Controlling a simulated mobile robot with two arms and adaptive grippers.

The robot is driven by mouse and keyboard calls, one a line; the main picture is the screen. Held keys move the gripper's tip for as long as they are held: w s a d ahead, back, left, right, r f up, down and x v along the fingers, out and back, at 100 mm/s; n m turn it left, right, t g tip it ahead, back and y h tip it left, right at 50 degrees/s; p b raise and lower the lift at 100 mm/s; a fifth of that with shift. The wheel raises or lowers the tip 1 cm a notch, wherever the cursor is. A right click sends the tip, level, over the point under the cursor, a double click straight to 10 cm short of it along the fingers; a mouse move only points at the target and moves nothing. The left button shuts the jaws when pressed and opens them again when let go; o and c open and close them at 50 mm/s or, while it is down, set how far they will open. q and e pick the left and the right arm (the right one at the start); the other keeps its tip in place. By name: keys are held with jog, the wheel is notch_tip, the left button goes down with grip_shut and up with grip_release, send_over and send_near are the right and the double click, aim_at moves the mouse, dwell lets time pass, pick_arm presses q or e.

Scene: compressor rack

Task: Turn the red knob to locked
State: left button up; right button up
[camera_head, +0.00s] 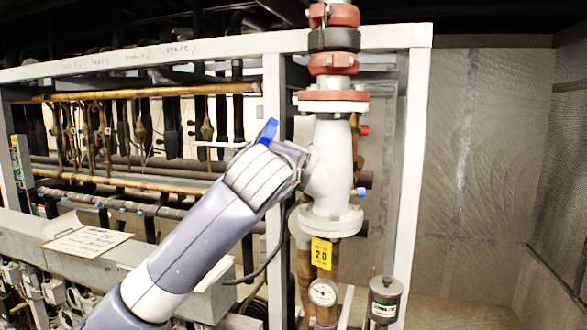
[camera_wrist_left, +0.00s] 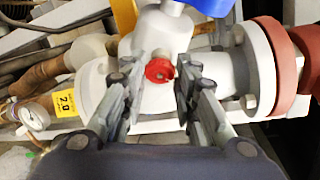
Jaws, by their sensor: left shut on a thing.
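The red knob (camera_wrist_left: 160,71) shows in the left wrist view on a white valve body (camera_wrist_left: 165,32). My left gripper (camera_wrist_left: 161,62) has one finger on each side of the knob and is shut on it. In the head view my left arm reaches in from the lower left, and its gripper (camera_head: 305,163) is at the white valve body (camera_head: 335,150). There the knob and most of the fingers are hidden by my own wrist. The lettering on the knob is too small to read. My right gripper is in neither view.
Red flanges (camera_head: 333,97) sit above the valve. A yellow tag (camera_head: 321,253), a gauge (camera_head: 323,292) and a dark canister (camera_head: 385,298) are below it. The white frame (camera_head: 412,150) stands close on the right. A grey ledge (camera_head: 110,255) with a paper lies at left.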

pick_arm(q)
jog(key=shift+d+r+m+g+y, duration=0.1)
jog(key=shift+m+g+y, duration=0.45)
jog(key=shift+m, duration=0.75)
jog(key=shift+d+r+m+g+y, duration=0.1)
jog(key=shift+m+g+y, duration=0.4)
jog(key=shift+m, duration=0.8)
jog(key=shift+y, duration=0.35)
jog(key=o, duration=1.1)
jog(key=shift+c, duration=0.2)
jog(key=v, duration=1.1)
jog(key=shift+s, duration=0.45)
jog(key=shift+a, duration=0.1)
